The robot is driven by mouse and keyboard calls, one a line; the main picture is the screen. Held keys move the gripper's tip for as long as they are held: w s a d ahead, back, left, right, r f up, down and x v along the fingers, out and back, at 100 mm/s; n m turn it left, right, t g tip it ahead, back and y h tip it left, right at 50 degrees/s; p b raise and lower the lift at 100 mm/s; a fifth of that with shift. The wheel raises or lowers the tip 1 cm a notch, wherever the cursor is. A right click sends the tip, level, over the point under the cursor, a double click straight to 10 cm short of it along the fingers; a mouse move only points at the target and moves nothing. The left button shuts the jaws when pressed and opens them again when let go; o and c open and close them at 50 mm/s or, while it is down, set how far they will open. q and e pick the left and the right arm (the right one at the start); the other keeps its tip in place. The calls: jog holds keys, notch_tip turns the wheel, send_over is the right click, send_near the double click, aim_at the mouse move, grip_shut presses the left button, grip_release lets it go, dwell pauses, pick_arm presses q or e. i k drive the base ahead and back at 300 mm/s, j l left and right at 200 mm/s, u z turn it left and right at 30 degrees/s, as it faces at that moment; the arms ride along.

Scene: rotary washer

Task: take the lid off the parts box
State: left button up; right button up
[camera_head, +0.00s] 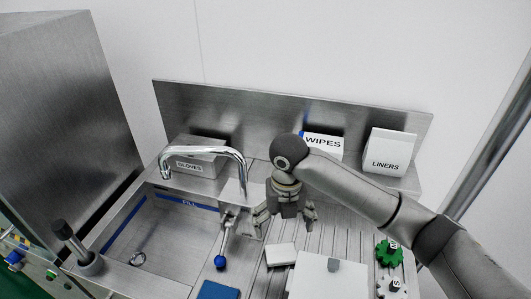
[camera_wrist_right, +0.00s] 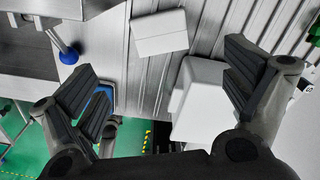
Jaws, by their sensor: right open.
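A white box (camera_head: 313,279), which looks like the parts box, stands on the ribbed drainboard at the front, with a small grey piece (camera_head: 333,266) on its top. The white box also shows in the right wrist view (camera_wrist_right: 203,108), partly hidden behind a finger of my right gripper. I cannot make out the seam between lid and box. My right gripper (camera_head: 284,217) is open and empty above the drainboard, behind the white box and apart from it. Its spread fingers also show in the right wrist view (camera_wrist_right: 163,82). My left gripper is not in view.
A small white block (camera_head: 281,254) lies just behind and left of the box. A blue-knobbed lever (camera_head: 220,262) and a blue pad (camera_head: 217,291) are left. The faucet (camera_head: 205,151) arches over the sink. WIPES (camera_head: 323,142) and LINERS (camera_head: 388,152) boxes stand behind.

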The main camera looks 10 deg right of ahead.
aim_at(331, 280)
jog(key=k, duration=1.5)
